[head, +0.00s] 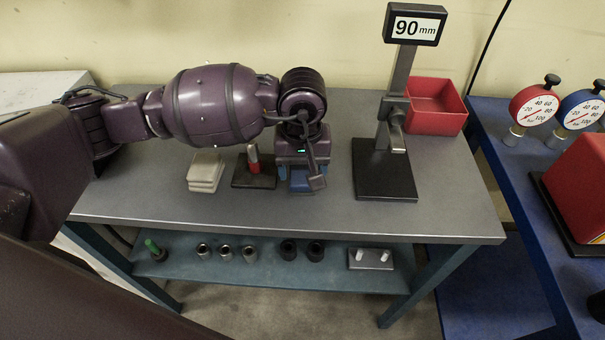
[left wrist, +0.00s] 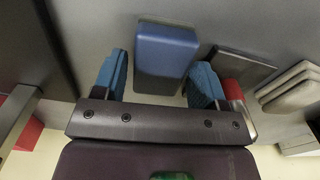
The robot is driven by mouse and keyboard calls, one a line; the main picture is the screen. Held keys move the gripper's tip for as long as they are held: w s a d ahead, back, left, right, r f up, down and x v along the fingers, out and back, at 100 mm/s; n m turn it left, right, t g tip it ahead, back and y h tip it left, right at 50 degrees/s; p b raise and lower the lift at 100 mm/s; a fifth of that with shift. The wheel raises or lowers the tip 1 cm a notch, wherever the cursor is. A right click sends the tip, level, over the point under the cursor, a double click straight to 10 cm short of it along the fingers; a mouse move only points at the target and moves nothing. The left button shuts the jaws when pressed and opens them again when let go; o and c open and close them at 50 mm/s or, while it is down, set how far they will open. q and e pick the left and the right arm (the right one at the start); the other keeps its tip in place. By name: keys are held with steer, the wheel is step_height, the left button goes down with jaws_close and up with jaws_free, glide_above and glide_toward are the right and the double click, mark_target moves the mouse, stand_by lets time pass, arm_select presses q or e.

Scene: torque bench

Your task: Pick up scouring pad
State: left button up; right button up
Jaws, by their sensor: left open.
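A blue block (left wrist: 166,48), which looks like the scouring pad, lies on the grey bench top. In the left wrist view it sits between my two blue-padded fingers, with a gap on each side. In the head view my left gripper (head: 300,175) points down over it and hides most of it; only blue parts (head: 301,186) show below the wrist. My left gripper (left wrist: 160,78) is open and holds nothing. How far the fingertips reach down beside the block is hard to tell. My right gripper is in neither view.
A dark stand with a red-and-metal piece (head: 254,168) is close left of the gripper, then a stack of beige pads (head: 205,172). A black gauge stand (head: 386,183) marked 90 mm and a red bin (head: 437,105) are to the right. The bench front (head: 330,215) is clear.

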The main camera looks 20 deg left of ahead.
mark_target(302, 170)
arm_select(q)
steer(key=shift+f, duration=0.6)
steer(key=shift+c, duration=0.5)
steer(key=c, duration=0.6)
step_height(302, 170, up, 20)
steer(key=shift+r+p, duration=0.1)
steer(key=shift+p, duration=0.5)
